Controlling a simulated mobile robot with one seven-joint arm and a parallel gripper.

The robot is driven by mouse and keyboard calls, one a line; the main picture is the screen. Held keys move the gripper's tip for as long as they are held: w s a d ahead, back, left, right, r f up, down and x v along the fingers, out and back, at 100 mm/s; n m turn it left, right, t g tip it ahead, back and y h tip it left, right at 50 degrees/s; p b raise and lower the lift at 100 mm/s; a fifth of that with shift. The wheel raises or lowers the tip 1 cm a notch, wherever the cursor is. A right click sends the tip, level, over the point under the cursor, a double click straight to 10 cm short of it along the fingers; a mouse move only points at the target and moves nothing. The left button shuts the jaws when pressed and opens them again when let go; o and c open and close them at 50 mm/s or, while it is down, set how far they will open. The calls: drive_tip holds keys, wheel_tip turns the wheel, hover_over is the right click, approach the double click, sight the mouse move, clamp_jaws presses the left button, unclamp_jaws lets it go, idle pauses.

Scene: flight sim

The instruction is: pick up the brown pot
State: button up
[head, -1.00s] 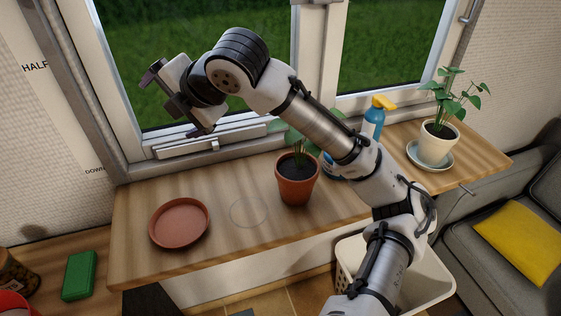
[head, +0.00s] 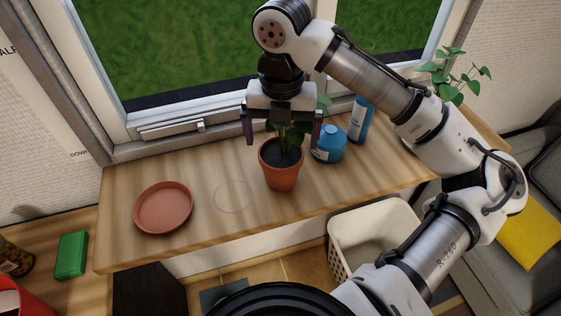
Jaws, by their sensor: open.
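The brown pot (head: 281,176) is a terracotta pot with dark soil and a green plant. It stands upright on the wooden shelf (head: 215,231) under the window. My gripper (head: 282,140) points down above the pot. Its two fingers are spread wide, one on each side of the plant, and they hold nothing. The fingertips appear around the height of the pot's rim or above it; the exact gap is hard to tell. The gripper body hides the upper leaves.
An empty terracotta saucer (head: 163,208) lies left of the pot, with a faint ring mark between them. A blue round bottle (head: 328,145) stands close to the pot's right, and a blue spray bottle (head: 361,120) is behind it. A cream basket (head: 374,240) is below the shelf.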

sight(281, 151)
drive_tip(key=f, duration=0.2)
drive_tip(key=f+p, duration=0.1)
drive_tip(key=f, duration=0.4)
drive_tip(key=shift+s+f, duration=0.1)
drive_tip(key=shift+s, duration=0.15)
drive_tip(key=c, duration=1.3)
